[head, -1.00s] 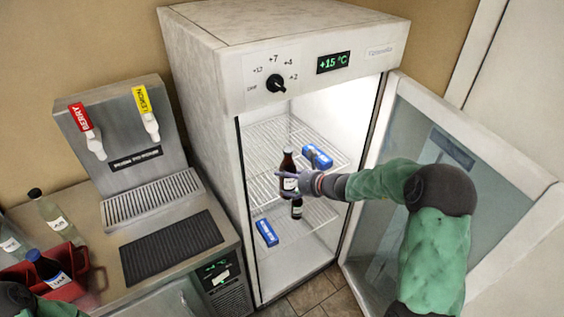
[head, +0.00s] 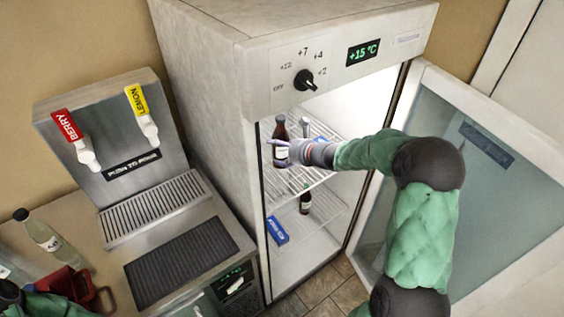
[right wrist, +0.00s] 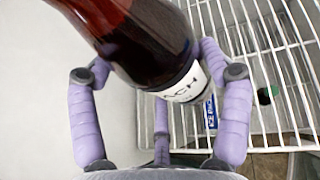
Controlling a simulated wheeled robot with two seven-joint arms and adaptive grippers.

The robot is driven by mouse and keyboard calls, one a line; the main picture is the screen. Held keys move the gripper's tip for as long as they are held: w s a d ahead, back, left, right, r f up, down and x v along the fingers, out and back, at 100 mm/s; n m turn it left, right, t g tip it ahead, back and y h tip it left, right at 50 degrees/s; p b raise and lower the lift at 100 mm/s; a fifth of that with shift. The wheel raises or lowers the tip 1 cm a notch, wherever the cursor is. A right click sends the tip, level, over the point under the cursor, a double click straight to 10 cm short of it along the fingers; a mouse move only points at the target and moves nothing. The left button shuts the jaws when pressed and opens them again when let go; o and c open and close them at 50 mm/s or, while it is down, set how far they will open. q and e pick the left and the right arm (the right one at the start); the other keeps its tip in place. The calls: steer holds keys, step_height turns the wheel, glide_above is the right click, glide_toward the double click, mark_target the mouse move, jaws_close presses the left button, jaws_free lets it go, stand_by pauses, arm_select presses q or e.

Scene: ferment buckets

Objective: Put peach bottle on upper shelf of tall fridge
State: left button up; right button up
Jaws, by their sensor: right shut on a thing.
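The peach bottle (head: 280,130), dark red-brown with a white label, is inside the open tall fridge (head: 335,75) at upper shelf height. My right gripper (head: 283,152) is shut on it. In the right wrist view the peach bottle (right wrist: 150,40) is between the purple fingers, tilted in the picture, with "ACH" readable on its label. The upper shelf (head: 312,178) is a white wire rack; it also shows in the right wrist view (right wrist: 262,55). I cannot tell whether the bottle's base touches it. My left gripper is not in view; only green sleeve shows at lower left.
A small dark bottle (head: 305,204) and a blue pack (head: 277,231) are on the lower shelf. The open fridge door (head: 480,190) stands right of my arm. A drink dispenser (head: 125,170), a red carrier (head: 88,288) and a clear bottle (head: 45,235) are on the left counter.

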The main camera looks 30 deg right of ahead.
steer(key=shift+d+f, duration=0.1)
steer(key=shift+f, duration=0.6)
steer(key=shift+w+f+b, duration=0.1)
steer(key=shift+f+b, duration=0.2)
steer(key=shift+f, duration=0.25)
steer(key=shift+f+b, duration=0.75)
steer(key=shift+f, duration=1.55)
steer(key=shift+f, duration=0.1)
steer(key=o, duration=1.3)
steer(key=shift+f, duration=0.2)
steer(key=o, duration=0.4)
steer(key=shift+c, duration=0.2)
steer(key=shift+r, duration=0.15)
